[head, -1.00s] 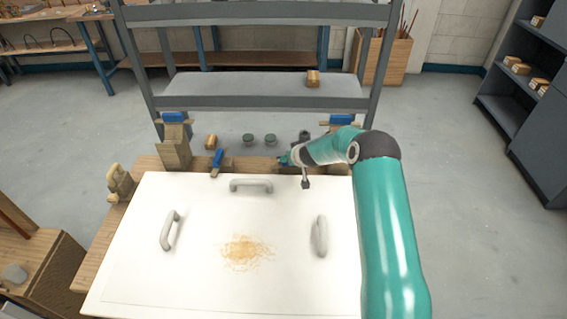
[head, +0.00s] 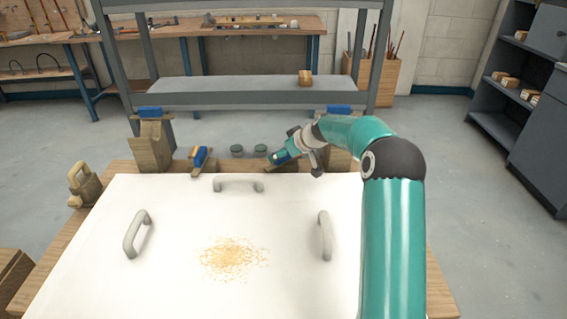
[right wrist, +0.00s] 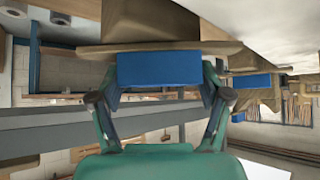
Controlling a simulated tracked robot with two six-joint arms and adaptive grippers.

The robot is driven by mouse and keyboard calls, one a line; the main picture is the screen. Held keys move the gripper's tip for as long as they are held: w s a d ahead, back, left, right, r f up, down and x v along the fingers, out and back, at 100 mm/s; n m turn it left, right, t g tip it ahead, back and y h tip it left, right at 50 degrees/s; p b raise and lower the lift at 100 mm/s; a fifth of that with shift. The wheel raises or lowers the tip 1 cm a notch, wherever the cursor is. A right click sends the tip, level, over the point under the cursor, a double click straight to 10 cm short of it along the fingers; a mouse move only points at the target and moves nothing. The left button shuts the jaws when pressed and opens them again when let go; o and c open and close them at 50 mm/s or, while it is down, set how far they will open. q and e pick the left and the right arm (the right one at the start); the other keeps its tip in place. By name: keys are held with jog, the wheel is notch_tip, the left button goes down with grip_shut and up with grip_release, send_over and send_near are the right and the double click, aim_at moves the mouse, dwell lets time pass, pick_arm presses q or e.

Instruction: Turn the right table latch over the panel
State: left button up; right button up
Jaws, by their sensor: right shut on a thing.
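The white panel (head: 160,275) lies flat on the wooden table, with three grey handles and a patch of yellowish dust on top. My right gripper (head: 276,158) is at its far edge, right of the middle far handle (head: 238,184). In the right wrist view its two fingers (right wrist: 160,88) are shut on the blue grip of the right latch (right wrist: 160,68), which sits on a wooden bar. In the head view the gripper mostly hides this latch. The left latch (head: 200,158), blue on wood, stands at the far edge. My left gripper is out of view.
Wooden blocks with blue-topped pieces stand behind the table at left (head: 150,145) and right (head: 339,110). Two dark green round pieces (head: 247,151) lie between. A wooden clamp-like piece (head: 84,184) is at the left edge. A grey shelf rack (head: 235,92) stands beyond.

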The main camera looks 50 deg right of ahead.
jog(key=shift+d+f+n+y+b, duration=0.15)
jog(key=shift+n+y+b, duration=0.3)
jog(key=shift+b, duration=0.35)
jog(key=shift+n, duration=0.45)
jog(key=shift+r+n+y, duration=0.2)
jog(key=shift+n+y, duration=0.2)
jog(key=shift+y, duration=0.05)
jog(key=shift+r+n+y+p, duration=0.2)
jog(key=shift+n+y+p, duration=0.6)
jog(key=shift+n+p, duration=0.1)
jog(key=shift+n+y+p, duration=0.3)
jog(key=shift+n+p, duration=0.1)
jog(key=shift+p, duration=0.1)
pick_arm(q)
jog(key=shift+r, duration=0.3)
pick_arm(e)
jog(key=shift+f, duration=0.15)
jog(key=shift+g, duration=0.3)
jog(key=shift+s+f, duration=0.1)
